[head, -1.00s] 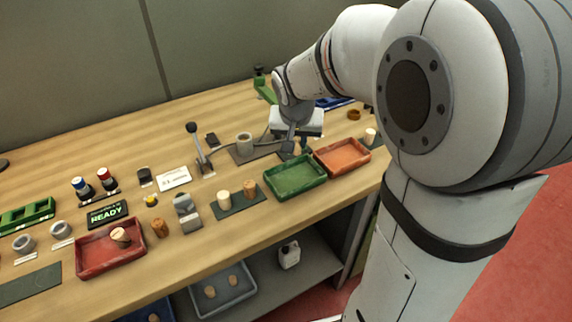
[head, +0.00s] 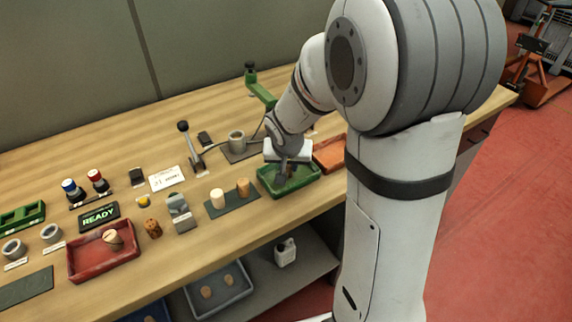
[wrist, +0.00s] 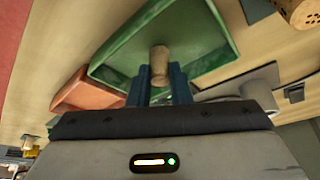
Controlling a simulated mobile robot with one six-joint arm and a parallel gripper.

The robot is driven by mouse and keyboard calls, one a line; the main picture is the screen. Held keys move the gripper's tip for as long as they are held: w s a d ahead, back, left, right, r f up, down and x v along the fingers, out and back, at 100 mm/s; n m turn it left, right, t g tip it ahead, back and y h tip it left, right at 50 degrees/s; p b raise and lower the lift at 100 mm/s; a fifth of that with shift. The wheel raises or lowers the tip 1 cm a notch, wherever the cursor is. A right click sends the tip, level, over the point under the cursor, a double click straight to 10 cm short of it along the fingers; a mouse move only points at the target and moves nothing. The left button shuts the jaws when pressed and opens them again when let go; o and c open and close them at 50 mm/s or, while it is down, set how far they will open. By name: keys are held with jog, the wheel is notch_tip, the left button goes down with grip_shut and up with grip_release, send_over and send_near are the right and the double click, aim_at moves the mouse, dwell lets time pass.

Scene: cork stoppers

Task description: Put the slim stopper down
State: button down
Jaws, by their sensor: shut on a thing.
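My gripper (head: 283,178) is over the green tray (head: 302,182) in the head view. In the wrist view its two blue-grey fingers are shut on a slim cork stopper (wrist: 159,66), whose end sticks out between them. The green tray (wrist: 112,46) lies behind the stopper in that view. Whether the stopper touches the tray floor, I cannot tell. In the head view the held stopper is hidden by the gripper or too small to make out.
An orange tray (head: 330,152) adjoins the green one on the right. A dark mat (head: 232,203) with two stoppers lies to the left. A red tray (head: 88,262) holds one stopper. A grey holder (head: 237,142) stands behind. The bench's front edge is close.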

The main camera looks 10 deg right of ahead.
jog(key=shift+f, duration=0.15)
jog(key=c, duration=1.3)
grip_release()
jog(key=shift+r, duration=0.3)
jog(key=v, duration=1.1)
jog(key=s+n, duration=0.1)
jog(key=s, duration=0.4)
jog(key=s+n+g+y, duration=0.1)
jog(key=s, duration=0.5)
jog(key=s+d+n, duration=0.1)
jog(key=s, duration=0.4)
jog(key=shift+s+n+g+p, duration=0.3)
jog(key=shift+s+g+p, duration=0.05)
jog(key=shift+s+g, duration=0.05)
